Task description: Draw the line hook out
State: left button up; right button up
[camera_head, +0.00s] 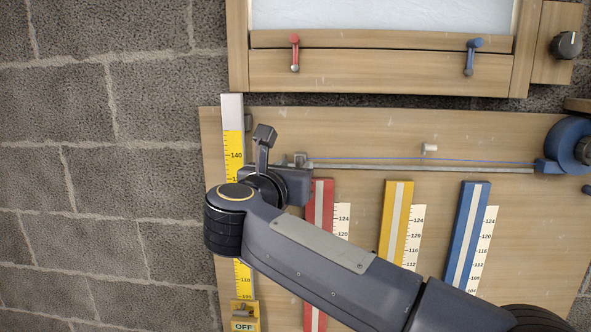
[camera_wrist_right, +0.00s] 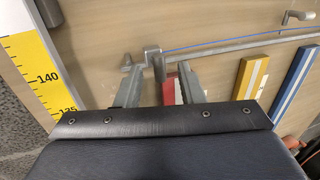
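The line hook (camera_wrist_right: 153,58) is a small grey metal piece at the left end of a thin blue line. In the head view the line hook (camera_head: 300,159) shows just above my right wrist. My right gripper (camera_wrist_right: 158,82) has its two fingers apart, one on each side of the hook's lower part, with gaps visible. In the head view my right gripper (camera_head: 292,170) is mostly hidden behind its own wrist. The blue line (camera_head: 420,159) runs right along a grey rail (camera_head: 430,168) to a blue reel (camera_head: 568,146). My left gripper is out of view.
A yellow ruler (camera_head: 234,145) stands left of the hook. Red (camera_head: 320,195), yellow (camera_head: 395,215) and blue (camera_head: 467,230) strips with scales stand below the rail. A small grey peg (camera_head: 429,148) sits above it. A framed panel with a red lever (camera_head: 295,55) and blue lever (camera_head: 472,58) is above.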

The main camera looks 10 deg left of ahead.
jog(key=b+v, duration=0.1)
jog(key=v, duration=0.5)
jog(key=shift+b, duration=0.3)
jog(key=d+r+n+t+y, duration=0.45)
jog(key=d+n+y, duration=0.5)
jog(key=n, duration=0.65)
jog(key=s+d+f+n+g, duration=0.35)
jog(key=d+f+n, duration=0.2)
jog(key=f, duration=0.25)
jog(key=s+d+f+n+g+y, duration=0.1)
jog(key=s+d+f+n+g, duration=0.25)
jog(key=f+n, duration=0.35)
jog(key=s+d+f+n+g, duration=0.3)
jog(key=s+d+f+n, duration=0.2)
jog(key=f, duration=0.3)
jog(key=s+d+f+n+g+h, duration=0.1)
jog(key=s+d+f+g, duration=0.1)
jog(key=s+f, duration=0.5)
jog(key=s+d+f+n+g+h, duration=0.1)
jog(key=s+d+f+n+g, duration=0.1)
jog(key=s+f, duration=0.5)
notch_tip(320, 180, down, 3)
jog(key=shift+s+d+f+g+h, duration=0.1)
jog(key=shift+s+d+g+h, duration=0.25)
jog(key=shift+d+g, duration=0.7)
